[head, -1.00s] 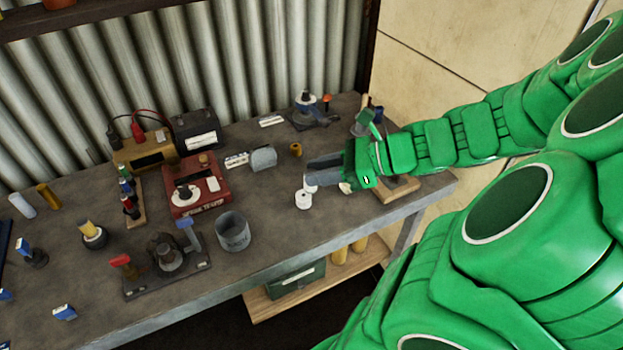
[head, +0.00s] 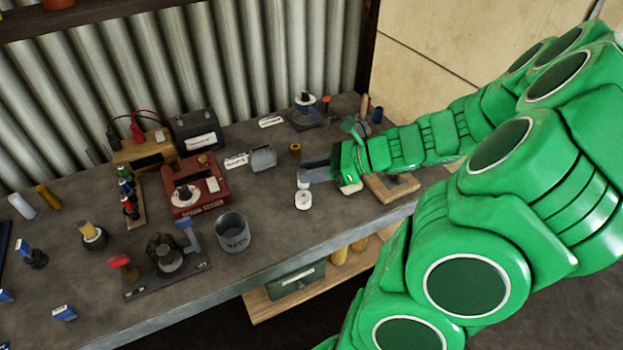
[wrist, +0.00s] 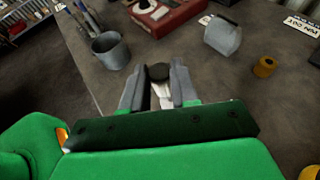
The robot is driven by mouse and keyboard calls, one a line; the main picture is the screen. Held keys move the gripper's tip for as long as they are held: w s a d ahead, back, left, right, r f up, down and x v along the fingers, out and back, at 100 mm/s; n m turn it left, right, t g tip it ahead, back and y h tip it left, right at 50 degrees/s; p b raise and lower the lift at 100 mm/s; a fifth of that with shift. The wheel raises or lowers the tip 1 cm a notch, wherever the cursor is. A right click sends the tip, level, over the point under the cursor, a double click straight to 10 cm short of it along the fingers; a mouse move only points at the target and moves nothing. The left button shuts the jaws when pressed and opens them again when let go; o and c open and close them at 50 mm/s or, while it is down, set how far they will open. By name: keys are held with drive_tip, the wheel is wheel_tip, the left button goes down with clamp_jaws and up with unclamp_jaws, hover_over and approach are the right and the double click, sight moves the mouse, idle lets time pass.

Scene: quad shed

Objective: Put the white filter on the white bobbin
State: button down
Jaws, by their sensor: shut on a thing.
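The white bobbin (head: 303,201) stands on the bench near its front edge. My gripper (head: 303,175) is just behind and above it in the head view, pointing left. The white filter (head: 303,184) shows below the fingertips, and I cannot tell whether it touches the bobbin. In the wrist view my gripper (wrist: 160,89) is shut on the white filter (wrist: 162,93), with a dark round end at the far side of it. The bobbin cannot be made out in the wrist view.
A grey metal cup (head: 233,232) and a red device (head: 195,187) stand to the left. A grey block (head: 263,158) and a small brown-yellow cylinder (head: 295,149) are behind. A wooden board (head: 391,188) lies right. Bare bench lies between the cup and bobbin.

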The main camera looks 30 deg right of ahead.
drive_tip(key=shift+w+f, duration=0.25)
drive_tip(key=shift+f, duration=1.55)
drive_tip(key=shift+f, duration=0.1)
drive_tip(key=c, duration=0.9)
unclamp_jaws()
drive_tip(key=shift+o, duration=0.2)
